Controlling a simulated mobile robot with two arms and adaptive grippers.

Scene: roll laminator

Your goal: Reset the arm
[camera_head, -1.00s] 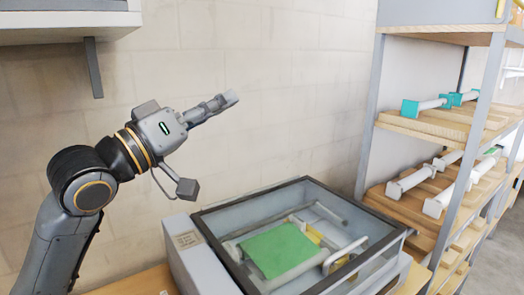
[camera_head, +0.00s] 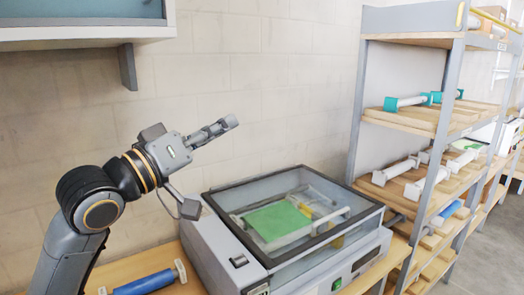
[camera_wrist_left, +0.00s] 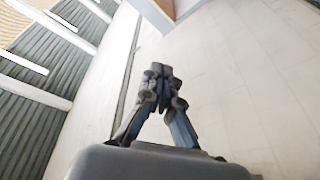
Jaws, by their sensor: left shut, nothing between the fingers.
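My left arm reaches up from the lower left in the head view. Its gripper (camera_head: 228,124) is shut and empty, raised in the air in front of the pale block wall and pointing right and slightly up. It stands above and to the left of the roll laminator (camera_head: 285,235), touching nothing. The left wrist view shows the same gripper (camera_wrist_left: 160,75) with its fingers together and only wall behind them. My right gripper is in neither view.
The laminator has a clear lid over a green sheet (camera_head: 275,221). A blue roll (camera_head: 146,283) lies on the wooden table at its left. A shelf rack (camera_head: 440,120) with several rolls stands at right. A wall cabinet (camera_head: 80,25) hangs at upper left.

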